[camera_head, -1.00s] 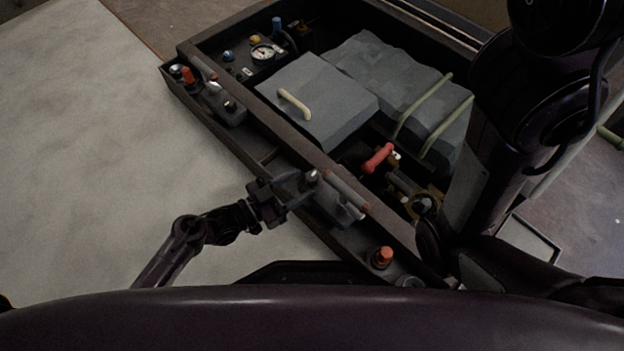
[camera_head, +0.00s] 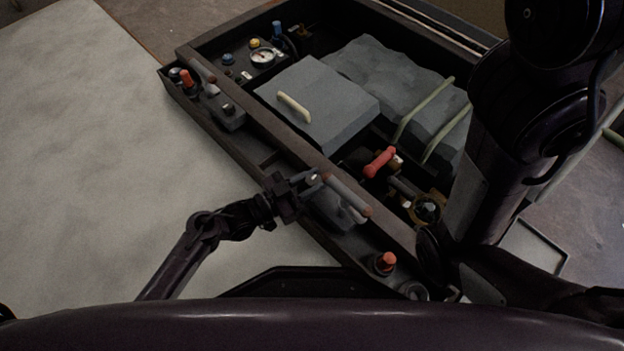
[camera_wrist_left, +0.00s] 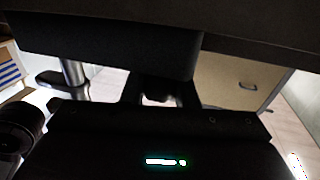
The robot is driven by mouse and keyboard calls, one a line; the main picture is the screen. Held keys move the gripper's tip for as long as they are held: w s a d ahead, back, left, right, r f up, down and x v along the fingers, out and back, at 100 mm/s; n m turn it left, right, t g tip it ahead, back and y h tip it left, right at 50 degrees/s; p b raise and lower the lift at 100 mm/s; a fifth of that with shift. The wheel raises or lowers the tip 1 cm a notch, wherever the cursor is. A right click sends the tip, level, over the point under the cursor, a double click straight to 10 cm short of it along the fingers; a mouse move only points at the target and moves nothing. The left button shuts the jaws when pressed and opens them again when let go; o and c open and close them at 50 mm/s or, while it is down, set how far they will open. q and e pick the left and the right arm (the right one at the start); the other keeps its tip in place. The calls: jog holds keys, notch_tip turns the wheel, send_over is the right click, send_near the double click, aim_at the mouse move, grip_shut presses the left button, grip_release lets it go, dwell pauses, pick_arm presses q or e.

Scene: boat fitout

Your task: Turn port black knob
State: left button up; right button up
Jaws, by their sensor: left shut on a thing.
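The wrist view is mostly filled by dark gripper parts, and the knob cannot be made out there. My right arm stands at the right of the head view, but its gripper is out of sight.
Just right of the knob are a grey lever bar (camera_head: 347,195) and an orange knob (camera_head: 387,262). A red handle (camera_head: 380,161) and a grey hatch (camera_head: 318,108) lie inside the dark frame. A second orange knob (camera_head: 187,78) is at the far end. The pale surface (camera_head: 90,150) at left is clear.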

aim_at(306, 184)
pick_arm(q)
jog(key=shift+w+m+g+h+b, duration=0.1)
jog(key=shift+m+g+h+b, duration=0.25)
jog(key=shift+g, duration=0.25)
jog(key=shift+m+g+h, duration=0.25)
jog(key=shift+m+g, duration=0.15)
jog(key=shift+m, duration=0.05)
jog(key=o, duration=1)
jog(key=p+v, duration=0.3)
jog(key=v, duration=0.3)
jog(key=shift+a+r, duration=0.1)
jog(key=shift+a, duration=0.25)
jog(key=shift+s+a+p, duration=0.3)
jog(key=shift+s+a, duration=0.15)
jog(key=shift+a, duration=0.1)
